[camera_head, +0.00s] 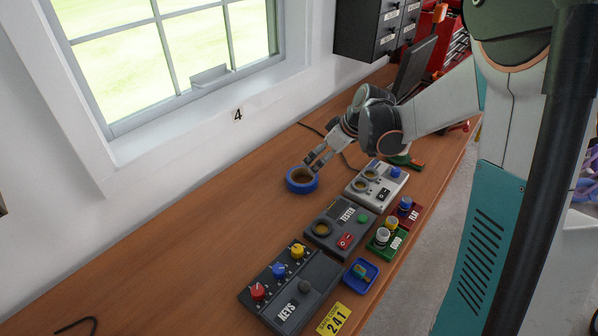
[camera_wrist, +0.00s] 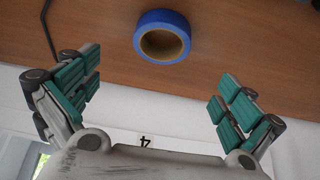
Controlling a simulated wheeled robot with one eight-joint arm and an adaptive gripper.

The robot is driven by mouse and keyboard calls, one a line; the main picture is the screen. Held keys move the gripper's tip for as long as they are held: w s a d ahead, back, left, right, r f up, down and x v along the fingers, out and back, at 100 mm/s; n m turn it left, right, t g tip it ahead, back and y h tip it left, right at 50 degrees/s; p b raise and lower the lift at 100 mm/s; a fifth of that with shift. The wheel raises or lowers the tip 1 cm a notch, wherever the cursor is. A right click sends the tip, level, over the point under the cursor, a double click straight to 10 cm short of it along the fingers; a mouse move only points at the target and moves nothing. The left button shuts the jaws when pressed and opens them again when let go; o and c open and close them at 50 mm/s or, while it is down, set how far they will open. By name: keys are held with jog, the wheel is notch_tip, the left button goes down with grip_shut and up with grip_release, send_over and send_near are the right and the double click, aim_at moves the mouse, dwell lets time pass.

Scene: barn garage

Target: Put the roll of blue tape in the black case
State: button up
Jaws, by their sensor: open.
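The roll of blue tape (camera_head: 302,188) lies flat on the wooden workbench, left of the grey panels. In the wrist view the blue tape (camera_wrist: 163,18) is at the top centre, with its brown inner core showing. My gripper (camera_head: 318,158) is just above and beside the roll in the head view. In the wrist view my gripper (camera_wrist: 160,85) has its teal-padded fingers wide apart, with nothing between them. A dark upright panel (camera_head: 414,66) stands at the back of the bench; I cannot tell whether it belongs to the black case.
A grey KEYS box (camera_head: 306,299), a TESTER box (camera_head: 325,231) and a light grey panel (camera_head: 367,193) line the bench's right side.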

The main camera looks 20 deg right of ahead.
jog(key=b, duration=0.2)
send_near(298, 181)
jog(key=shift+w+f, duration=0.25)
jog(key=shift+f, duration=0.3)
jog(key=b+x, duration=0.1)
jog(key=x, duration=0.4)
jog(key=shift+a+b, duration=0.25)
jog(key=shift+b, duration=0.15)
jog(key=shift+r, duration=0.1)
jog(key=c, duration=1.2)
